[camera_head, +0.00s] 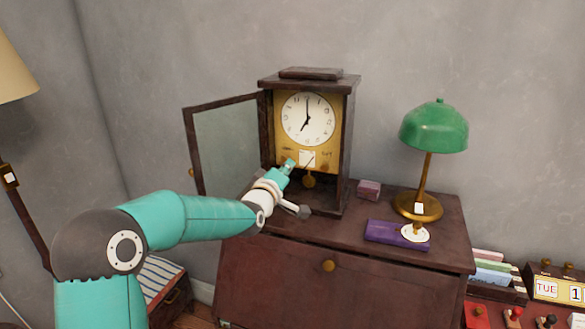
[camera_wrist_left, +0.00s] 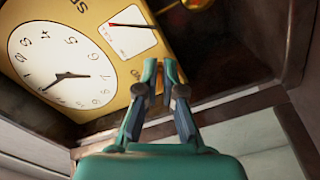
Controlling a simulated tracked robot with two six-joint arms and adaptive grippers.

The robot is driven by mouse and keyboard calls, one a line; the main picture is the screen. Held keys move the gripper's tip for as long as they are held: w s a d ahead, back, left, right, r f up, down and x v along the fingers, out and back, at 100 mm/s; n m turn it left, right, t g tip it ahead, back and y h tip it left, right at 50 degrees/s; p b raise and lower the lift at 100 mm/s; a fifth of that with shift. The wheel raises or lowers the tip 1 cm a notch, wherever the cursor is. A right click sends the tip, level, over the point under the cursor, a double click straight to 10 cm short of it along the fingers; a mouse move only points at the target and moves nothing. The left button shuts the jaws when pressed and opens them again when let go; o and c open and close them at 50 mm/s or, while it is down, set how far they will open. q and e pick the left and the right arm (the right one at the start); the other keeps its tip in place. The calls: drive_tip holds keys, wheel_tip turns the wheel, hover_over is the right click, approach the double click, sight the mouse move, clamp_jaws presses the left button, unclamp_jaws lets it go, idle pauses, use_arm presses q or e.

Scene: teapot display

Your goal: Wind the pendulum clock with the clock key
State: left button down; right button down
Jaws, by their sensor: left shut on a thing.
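The pendulum clock (camera_head: 348,140) stands upright on the dark cabinet, with its glass door (camera_head: 225,140) swung open to the left. Its white dial (camera_head: 307,119) sits on a yellow plate, with a white card below it and a brass pendulum bob (camera_head: 309,182) lower down. My left gripper (camera_head: 289,165) is at the clock's open front, below the dial. In the left wrist view, its fingertips (camera_wrist_left: 161,68) are close together in front of the yellow plate (camera_wrist_left: 115,97). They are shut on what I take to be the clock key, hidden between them. My right gripper is out of view.
A green lamp (camera_head: 434,128), a purple box (camera_head: 385,232) and a small pink box (camera_head: 369,189) stand on the cabinet (camera_head: 450,235) right of the clock. A white round piece (camera_head: 415,232) is by the purple box. A calendar (camera_head: 556,290) is at lower right.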

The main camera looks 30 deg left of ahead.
use_arm(q)
drive_tip(key=shift+r, duration=0.1)
drive_tip(key=m+b, duration=0.2)
drive_tip(key=m, duration=0.4)
drive_tip(key=a+m+b, duration=0.1)
drive_tip(key=m+b, duration=0.1)
drive_tip(key=m, duration=0.5)
drive_tip(key=m+b, duration=0.3)
drive_tip(key=m, duration=0.3)
drive_tip(key=shift+s+a+r+m, duration=0.15)
drive_tip(key=shift+a+m, duration=0.1)
drive_tip(key=shift+m, duration=0.05)
idle(0.5)
drive_tip(key=c, duration=1.3)
unclamp_jaws()
drive_tip(key=shift+d, duration=0.1)
drive_tip(key=shift+f, duration=0.2)
